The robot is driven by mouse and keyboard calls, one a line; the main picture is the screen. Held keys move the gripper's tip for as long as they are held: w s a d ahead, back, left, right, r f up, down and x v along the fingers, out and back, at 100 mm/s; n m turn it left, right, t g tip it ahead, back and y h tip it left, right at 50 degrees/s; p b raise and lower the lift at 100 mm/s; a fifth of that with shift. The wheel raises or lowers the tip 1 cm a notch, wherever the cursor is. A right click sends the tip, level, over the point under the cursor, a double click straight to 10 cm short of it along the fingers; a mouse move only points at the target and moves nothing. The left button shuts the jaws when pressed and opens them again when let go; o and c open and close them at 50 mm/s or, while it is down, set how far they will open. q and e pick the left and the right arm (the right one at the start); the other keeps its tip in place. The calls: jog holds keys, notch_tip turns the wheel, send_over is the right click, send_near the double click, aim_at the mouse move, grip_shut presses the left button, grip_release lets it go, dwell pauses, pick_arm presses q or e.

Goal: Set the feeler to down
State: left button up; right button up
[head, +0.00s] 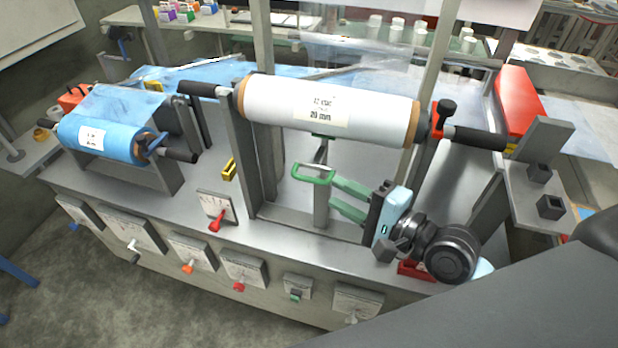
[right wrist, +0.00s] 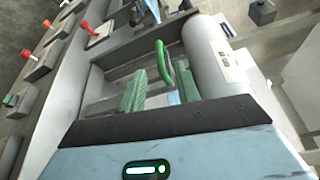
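My left gripper is not in view.
A blue film roll (head: 105,138) stands at the left. Panels with coloured levers, one red (head: 216,224), line the bench front. A grey upright (head: 246,160) stands left of the loop. A red box (head: 518,103) is at the right. The metal bench top is bare around the post.

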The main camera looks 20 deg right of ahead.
aim_at(311, 180)
jog(key=x, duration=0.7)
jog(key=shift+w+a+p, duration=0.2)
jog(key=shift+w+p, duration=0.05)
jog(key=shift+p, duration=0.15)
grip_shut()
jog(key=shift+f, duration=0.15)
